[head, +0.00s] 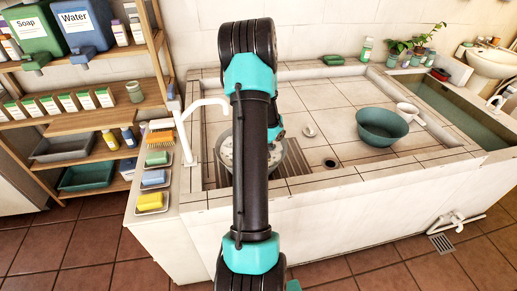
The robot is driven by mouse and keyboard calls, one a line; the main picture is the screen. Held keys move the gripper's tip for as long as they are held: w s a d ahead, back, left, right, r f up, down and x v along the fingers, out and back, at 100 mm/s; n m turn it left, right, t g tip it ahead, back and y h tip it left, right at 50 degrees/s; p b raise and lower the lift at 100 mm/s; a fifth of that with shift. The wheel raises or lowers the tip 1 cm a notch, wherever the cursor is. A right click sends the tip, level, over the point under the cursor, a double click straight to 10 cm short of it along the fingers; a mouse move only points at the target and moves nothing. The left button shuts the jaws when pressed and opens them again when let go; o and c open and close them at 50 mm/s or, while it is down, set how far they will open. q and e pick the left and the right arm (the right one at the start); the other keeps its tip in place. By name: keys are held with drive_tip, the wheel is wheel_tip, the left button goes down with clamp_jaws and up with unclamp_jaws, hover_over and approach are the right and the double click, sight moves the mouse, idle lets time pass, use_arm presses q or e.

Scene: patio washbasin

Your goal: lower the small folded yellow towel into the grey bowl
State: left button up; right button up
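A small yellow block (151,200), which looks like the folded yellow towel, lies in a pale dish on the left ledge of the washbasin. A grey bowl (292,172) stands in the left part of the basin, with something whitish inside. One of my arms, black and teal, rises through the middle of the view and hides much of the bowl. I cannot tell from this view which arm it is. Neither gripper's fingers show, and whatever is behind the arm is hidden.
Blue (153,178) and green (156,157) blocks sit in dishes behind the yellow one. A white tap (186,130) rises between ledge and bowl. A wooden shelf (80,123) stands left.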

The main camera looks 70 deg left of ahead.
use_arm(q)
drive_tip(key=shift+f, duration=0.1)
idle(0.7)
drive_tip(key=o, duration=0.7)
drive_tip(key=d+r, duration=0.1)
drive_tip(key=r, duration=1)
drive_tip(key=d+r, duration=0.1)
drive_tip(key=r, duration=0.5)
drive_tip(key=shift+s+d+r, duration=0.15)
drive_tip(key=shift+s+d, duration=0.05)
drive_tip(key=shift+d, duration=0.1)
